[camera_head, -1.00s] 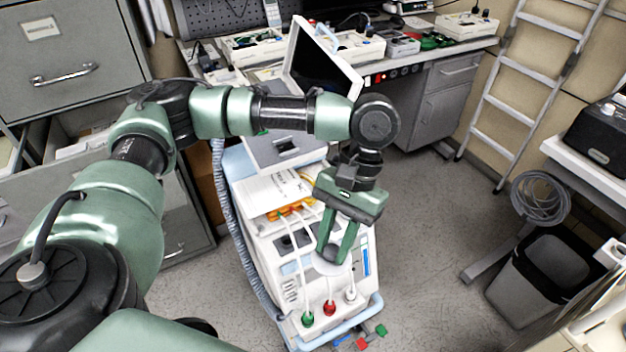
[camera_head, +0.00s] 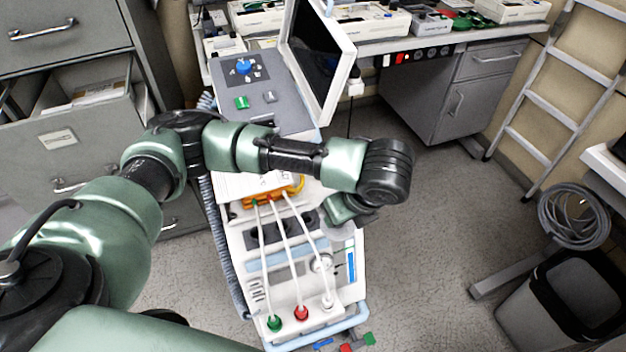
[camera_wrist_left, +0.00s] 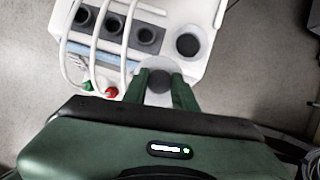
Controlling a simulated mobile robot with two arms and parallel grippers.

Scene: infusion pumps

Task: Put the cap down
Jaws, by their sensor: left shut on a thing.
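The cap (camera_wrist_left: 159,80) is a pale round piece with a dark grey middle, gripped between the two green fingers of my left gripper (camera_wrist_left: 162,83) in the left wrist view. In the head view my left gripper (camera_head: 345,208) hangs over the front right of the white pump machine (camera_head: 262,285), its fingers largely hidden by my wrist. The cap's pale disc (camera_head: 339,230) shows just below it. Whether it touches the machine cannot be told. My right gripper is not in view.
A round dark opening (camera_wrist_left: 188,45) lies beside the cap on the machine. White hoses (camera_head: 283,258) run down to green (camera_head: 275,323), red (camera_head: 301,312) and white plugs. A tilted screen (camera_head: 318,55) stands behind. A bin (camera_head: 560,305) and coiled cable (camera_head: 573,215) are at right.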

